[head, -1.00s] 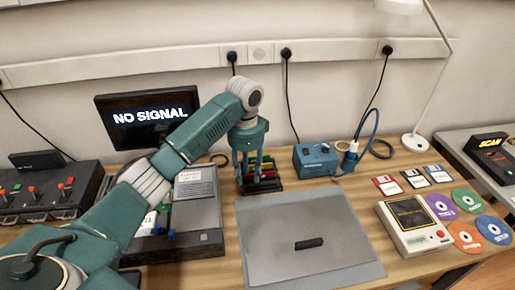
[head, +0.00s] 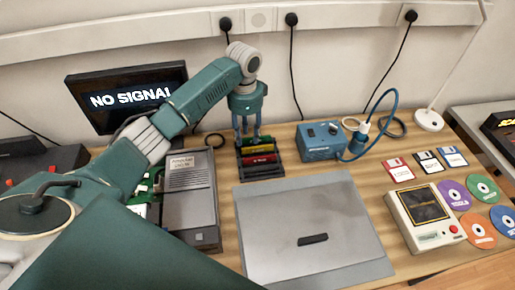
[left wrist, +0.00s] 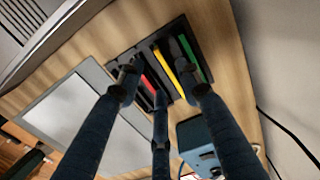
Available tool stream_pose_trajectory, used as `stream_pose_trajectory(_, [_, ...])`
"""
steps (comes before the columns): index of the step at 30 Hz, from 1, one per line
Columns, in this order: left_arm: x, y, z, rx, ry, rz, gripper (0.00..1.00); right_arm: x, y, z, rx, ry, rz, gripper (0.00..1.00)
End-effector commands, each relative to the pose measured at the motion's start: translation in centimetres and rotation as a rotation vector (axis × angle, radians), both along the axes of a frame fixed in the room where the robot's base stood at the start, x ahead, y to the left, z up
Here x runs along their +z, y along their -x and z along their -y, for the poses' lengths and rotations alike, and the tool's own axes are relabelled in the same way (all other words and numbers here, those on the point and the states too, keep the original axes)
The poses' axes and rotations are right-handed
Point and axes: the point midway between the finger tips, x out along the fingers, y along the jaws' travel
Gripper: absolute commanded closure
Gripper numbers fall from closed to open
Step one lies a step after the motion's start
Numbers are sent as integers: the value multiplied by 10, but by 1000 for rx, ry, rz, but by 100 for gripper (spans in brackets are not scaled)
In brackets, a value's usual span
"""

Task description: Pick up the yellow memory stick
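The yellow memory stick (head: 259,148) stands in a black rack (head: 263,172) between a red stick (head: 261,160) and a green stick (head: 256,139). In the left wrist view the yellow stick (left wrist: 164,70) shows as a thin strip between the red one (left wrist: 151,82) and the green one (left wrist: 189,50). My left gripper (head: 248,138) points down over the rack, its fingers spread. In the left wrist view its fingertips (left wrist: 160,88) are apart around the yellow stick's line of sight, with no stick held. Fingers hide parts of the rack. My right gripper is not in view.
A blue box (head: 321,140) with a cable stands close right of the rack. A grey case (head: 191,193) is to the left, and a flat grey panel (head: 270,247) lies in front. A NO SIGNAL monitor (head: 125,98) stands behind the arm.

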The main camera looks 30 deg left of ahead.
Motion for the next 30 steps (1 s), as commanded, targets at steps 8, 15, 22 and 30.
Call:
stream_pose_trajectory(8, [-26, 3, 0, 1, -1, -4, 65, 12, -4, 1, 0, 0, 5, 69])
stream_pose_trajectory(15, [-57, 3, -1, 0, -1, -1, 65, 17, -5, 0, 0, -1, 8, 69])
stream_pose_trajectory(22, [-59, 3, -1, 0, -1, 2, 65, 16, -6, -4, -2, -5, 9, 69])
stream_pose_trajectory(30, [-59, 3, -1, 0, -1, 2, 100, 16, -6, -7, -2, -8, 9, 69])
